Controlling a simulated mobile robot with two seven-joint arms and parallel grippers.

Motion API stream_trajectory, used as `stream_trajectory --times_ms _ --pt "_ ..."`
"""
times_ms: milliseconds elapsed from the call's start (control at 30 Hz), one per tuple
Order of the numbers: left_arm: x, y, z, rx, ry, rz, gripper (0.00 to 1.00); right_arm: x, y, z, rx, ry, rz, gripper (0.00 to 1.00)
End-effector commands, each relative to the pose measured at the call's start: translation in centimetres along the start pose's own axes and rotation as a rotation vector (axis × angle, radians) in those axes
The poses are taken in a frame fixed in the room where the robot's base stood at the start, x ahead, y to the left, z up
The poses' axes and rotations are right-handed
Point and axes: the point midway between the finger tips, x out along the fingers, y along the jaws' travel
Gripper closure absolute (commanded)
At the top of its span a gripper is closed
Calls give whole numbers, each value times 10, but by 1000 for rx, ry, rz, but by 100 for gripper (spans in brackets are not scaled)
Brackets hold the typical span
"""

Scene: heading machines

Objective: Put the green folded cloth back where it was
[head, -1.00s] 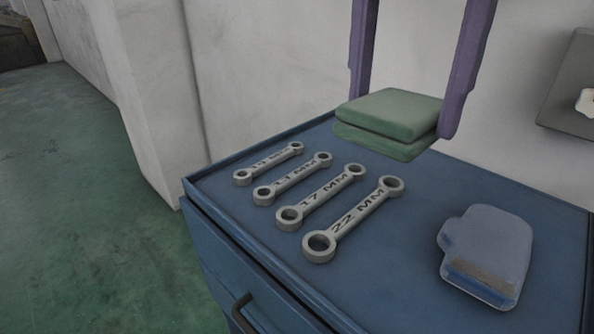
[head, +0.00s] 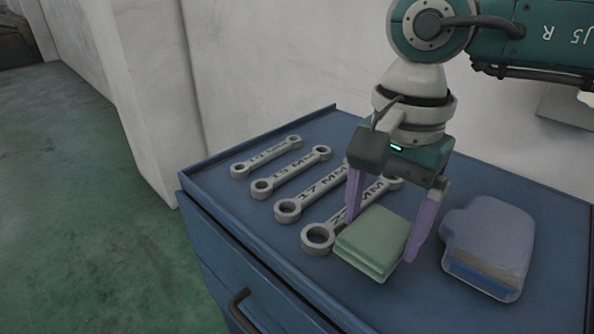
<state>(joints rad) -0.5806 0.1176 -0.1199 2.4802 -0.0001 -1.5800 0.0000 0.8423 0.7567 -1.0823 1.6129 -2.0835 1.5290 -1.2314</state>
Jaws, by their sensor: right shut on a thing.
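The green folded cloth (head: 374,242) is in the head view, at the front of the blue cabinet top, just right of the largest wrench's near ring. My right gripper (head: 385,245) comes down from above with its purple fingers on either side of the cloth and is shut on it. Whether the cloth touches the cabinet top or hangs just above it, I cannot tell. My left gripper is not in view.
Several ring wrenches lie in a row on the cabinet top (head: 222,191); the 22 MM wrench (head: 319,236) is closest to the cloth and partly hidden by my gripper. A blue-grey mitt (head: 490,240) lies to the right. A wall stands behind.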

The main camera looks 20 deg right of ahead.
Motion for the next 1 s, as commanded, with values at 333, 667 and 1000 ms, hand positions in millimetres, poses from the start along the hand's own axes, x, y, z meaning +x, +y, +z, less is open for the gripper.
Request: stream_trajectory --times_ms 333,667,1000 --pt "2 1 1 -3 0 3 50 29 1 0 0 0 1 58" --pt "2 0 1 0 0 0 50 28 1 0 1 -1 2 0" --pt "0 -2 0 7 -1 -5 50 -3 0 -1 -1 1 -3 0"
